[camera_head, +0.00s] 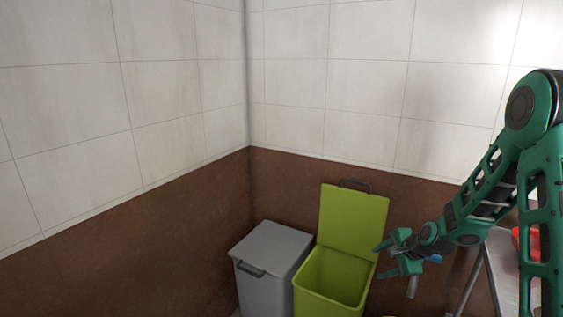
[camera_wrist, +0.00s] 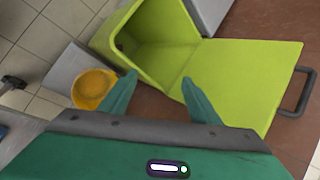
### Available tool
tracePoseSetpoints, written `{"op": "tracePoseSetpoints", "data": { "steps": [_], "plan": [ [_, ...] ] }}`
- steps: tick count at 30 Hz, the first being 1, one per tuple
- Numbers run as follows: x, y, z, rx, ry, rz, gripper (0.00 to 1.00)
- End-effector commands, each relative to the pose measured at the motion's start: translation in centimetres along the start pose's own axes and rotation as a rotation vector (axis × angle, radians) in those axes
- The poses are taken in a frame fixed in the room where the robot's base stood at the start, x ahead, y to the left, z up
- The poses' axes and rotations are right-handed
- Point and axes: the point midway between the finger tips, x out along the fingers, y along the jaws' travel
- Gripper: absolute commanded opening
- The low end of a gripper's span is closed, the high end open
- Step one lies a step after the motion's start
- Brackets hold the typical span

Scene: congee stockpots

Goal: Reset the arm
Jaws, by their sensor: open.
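My green arm reaches in from the right in the head view. My gripper (camera_head: 384,262) is open with nothing between its fingers. It is beside and in front of the right edge of the lime-green bin (camera_head: 333,275), whose lid (camera_head: 352,222) stands raised. In the wrist view my two fingertips (camera_wrist: 160,85) are spread apart in front of the green bin (camera_wrist: 165,25) and its open lid (camera_wrist: 245,75). The part of the bin I see inside looks empty.
A grey bin (camera_head: 270,250) with its lid shut stands left of the green one, in the corner. A metal table (camera_head: 503,262) with a red item (camera_head: 533,240) is at the right, partly behind my arm. A yellow round object (camera_wrist: 93,90) shows beside the green bin.

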Motion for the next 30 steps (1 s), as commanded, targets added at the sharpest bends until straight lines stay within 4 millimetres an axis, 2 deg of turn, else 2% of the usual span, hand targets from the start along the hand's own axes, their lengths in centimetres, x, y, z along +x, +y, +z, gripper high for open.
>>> {"op": "tracePoseSetpoints", "data": {
  "steps": [1, 8, 14, 24, 30],
  "plan": [
    [-2.1, 0.1, -0.3, -0.063, 0.023, 0.025, 0.57],
    [-10.5, 3.0, -1.7, -0.325, 0.101, 0.185, 0.57],
    [-18.2, 6.5, -2.2, -0.506, 0.132, 0.325, 0.57],
    [-30.6, 14.4, -1.1, -0.722, 0.083, 0.539, 0.57],
    [-36.5, 19.7, 0.8, -0.807, -0.003, 0.621, 0.57]
  ]
}}
